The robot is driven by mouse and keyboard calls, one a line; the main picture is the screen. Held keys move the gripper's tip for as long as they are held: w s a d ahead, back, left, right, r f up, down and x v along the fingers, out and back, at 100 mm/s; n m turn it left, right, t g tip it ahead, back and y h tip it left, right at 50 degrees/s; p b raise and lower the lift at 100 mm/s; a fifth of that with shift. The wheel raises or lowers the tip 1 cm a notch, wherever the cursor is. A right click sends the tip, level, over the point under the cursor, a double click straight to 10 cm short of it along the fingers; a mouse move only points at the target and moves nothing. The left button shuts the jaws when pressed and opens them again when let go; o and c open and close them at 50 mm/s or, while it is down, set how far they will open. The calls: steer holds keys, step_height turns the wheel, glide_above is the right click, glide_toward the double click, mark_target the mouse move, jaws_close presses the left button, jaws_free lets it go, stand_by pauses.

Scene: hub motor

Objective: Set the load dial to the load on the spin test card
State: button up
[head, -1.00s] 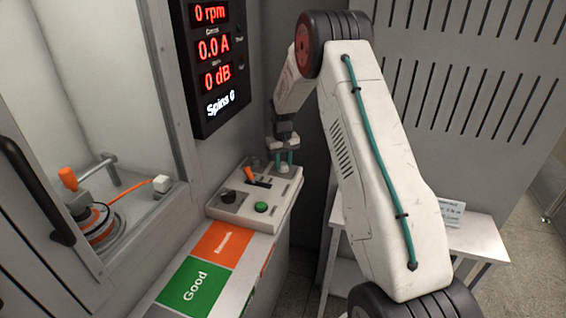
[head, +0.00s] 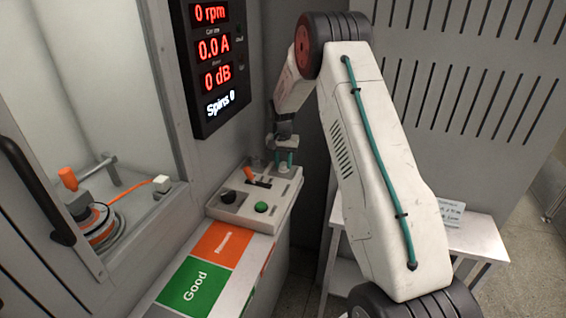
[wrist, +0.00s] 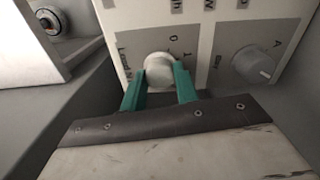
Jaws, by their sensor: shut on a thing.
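The load dial (wrist: 158,67) is a pale round knob on a grey panel, with the word Load beside it in the wrist view. My gripper (wrist: 161,84) has its two teal fingers on either side of the knob and is shut on it. The dial's pointer mark and exact setting cannot be made out. In the head view my gripper (head: 285,160) is at the far end of the control box (head: 235,208). The spin test card (head: 451,212) stands on a side table at right; its writing is too small to read.
A second grey knob (wrist: 252,64) sits right of the dial. The box also has an orange-handled lever (head: 257,182), a black knob (head: 228,197) and a green button (head: 261,207). The display (head: 212,60) shows zeros. The hub motor (head: 100,225) is in the chamber at left.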

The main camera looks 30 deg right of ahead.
mark_target(283, 164)
stand_by(0.3)
steer(key=o, duration=1)
step_height(283, 164, up, 8)
steer(key=shift+a+f, duration=0.1)
